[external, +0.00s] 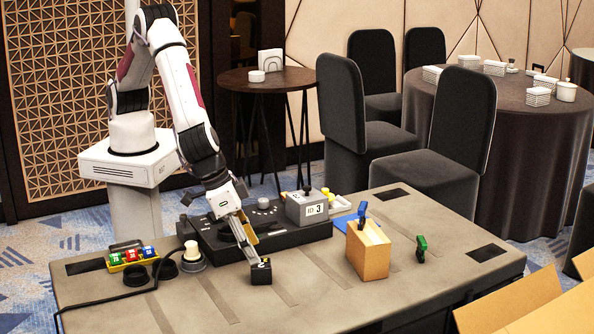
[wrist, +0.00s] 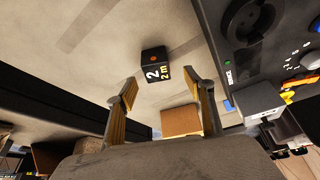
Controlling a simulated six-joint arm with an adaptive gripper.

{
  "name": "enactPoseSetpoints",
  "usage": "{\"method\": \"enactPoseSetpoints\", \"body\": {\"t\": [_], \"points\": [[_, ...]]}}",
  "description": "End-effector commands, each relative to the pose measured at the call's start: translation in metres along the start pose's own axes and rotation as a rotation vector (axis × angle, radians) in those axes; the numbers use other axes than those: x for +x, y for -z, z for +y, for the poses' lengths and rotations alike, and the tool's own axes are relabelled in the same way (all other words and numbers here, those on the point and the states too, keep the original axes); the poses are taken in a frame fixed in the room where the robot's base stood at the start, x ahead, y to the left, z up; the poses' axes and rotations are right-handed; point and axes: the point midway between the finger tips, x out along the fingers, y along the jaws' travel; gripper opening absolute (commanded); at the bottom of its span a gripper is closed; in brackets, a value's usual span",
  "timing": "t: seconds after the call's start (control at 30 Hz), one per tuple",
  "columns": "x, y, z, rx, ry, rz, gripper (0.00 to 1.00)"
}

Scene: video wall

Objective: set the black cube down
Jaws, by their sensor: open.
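The black cube (external: 260,274) sits on the grey-brown table top near its front, left of the open tan box. My gripper (external: 255,250) reaches down from behind, close above the cube. In the wrist view my gripper (wrist: 163,84) is open, its two fingers spread apart. The cube appears just beyond the fingertips, with gaps on both sides and nothing held. I cannot tell the exact height between fingertips and cube.
The tan box (external: 368,255) holds a blue item at its top; a green item (external: 421,248) stands to its right. A black console (external: 270,236) with a grey box (external: 308,208) lies behind. A yellow tray (external: 132,256) of coloured blocks is at left. The front table area is clear.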

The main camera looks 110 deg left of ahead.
Motion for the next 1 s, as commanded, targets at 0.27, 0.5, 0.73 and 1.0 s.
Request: {"method": "enactPoseSetpoints", "body": {"t": [0.27,0.5,0.73,1.0], "points": [[0.013,0.000,0.000,0.000,0.001,0.000,0.53],[0.013,0.000,0.000,0.000,0.001,0.000,0.53],[0.021,-0.001,0.001,0.000,0.002,0.000,0.53],[0.046,-0.003,0.006,0.000,0.002,-0.001,0.53]]}}
